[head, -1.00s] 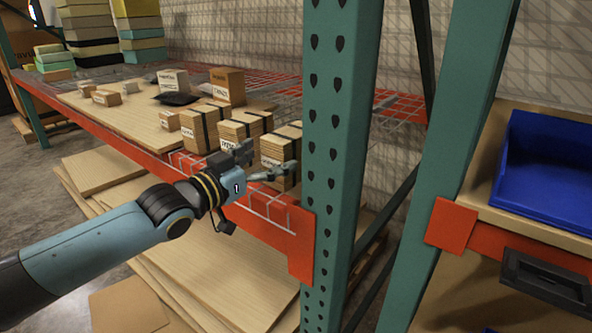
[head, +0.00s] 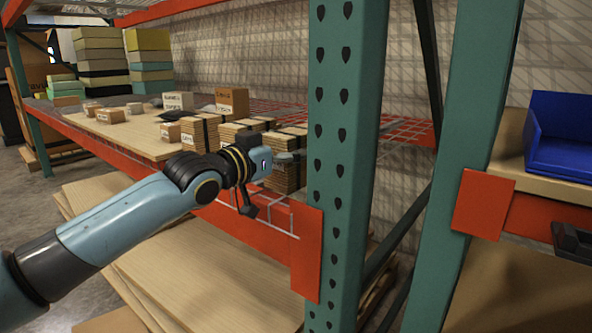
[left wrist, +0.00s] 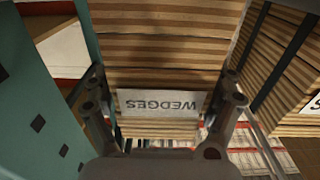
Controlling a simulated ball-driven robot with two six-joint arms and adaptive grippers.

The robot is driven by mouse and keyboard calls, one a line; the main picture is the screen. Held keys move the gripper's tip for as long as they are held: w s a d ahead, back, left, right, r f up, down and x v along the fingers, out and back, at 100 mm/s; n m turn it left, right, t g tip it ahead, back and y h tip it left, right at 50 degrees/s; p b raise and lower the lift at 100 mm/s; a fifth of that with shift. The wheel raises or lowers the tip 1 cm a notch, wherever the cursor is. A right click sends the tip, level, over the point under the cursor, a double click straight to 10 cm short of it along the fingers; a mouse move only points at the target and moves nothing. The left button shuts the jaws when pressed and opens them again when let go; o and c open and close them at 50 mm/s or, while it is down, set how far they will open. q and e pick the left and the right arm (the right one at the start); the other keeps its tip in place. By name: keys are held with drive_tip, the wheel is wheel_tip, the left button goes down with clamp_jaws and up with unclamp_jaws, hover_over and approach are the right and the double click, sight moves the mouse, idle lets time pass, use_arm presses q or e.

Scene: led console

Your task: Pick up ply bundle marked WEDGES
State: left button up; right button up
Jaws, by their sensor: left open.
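The ply bundle marked WEDGES (left wrist: 160,48) fills the middle of the left wrist view, a stack of layered ply with a white label reading WEDGES on its face. In the head view it is the bundle (head: 286,178) nearest the green post, partly hidden by my gripper. My left gripper (left wrist: 163,85) is open, with one finger at each side of the labelled face. I cannot tell whether the fingers touch the ply. In the head view the left gripper (head: 284,157) reaches over the red beam from the left. The right gripper does not show.
Another ply bundle (left wrist: 295,85) stands close on the right in the left wrist view. The green perforated post (head: 342,150) is just right of the gripper. A red beam (head: 120,160) runs along the shelf front. Several boxes stand farther left. A blue bin (head: 560,135) is at right.

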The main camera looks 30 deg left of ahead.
use_arm(q)
drive_tip(key=shift+r, duration=0.1)
drive_tip(key=c, duration=1.7)
drive_tip(key=shift+r, duration=0.1)
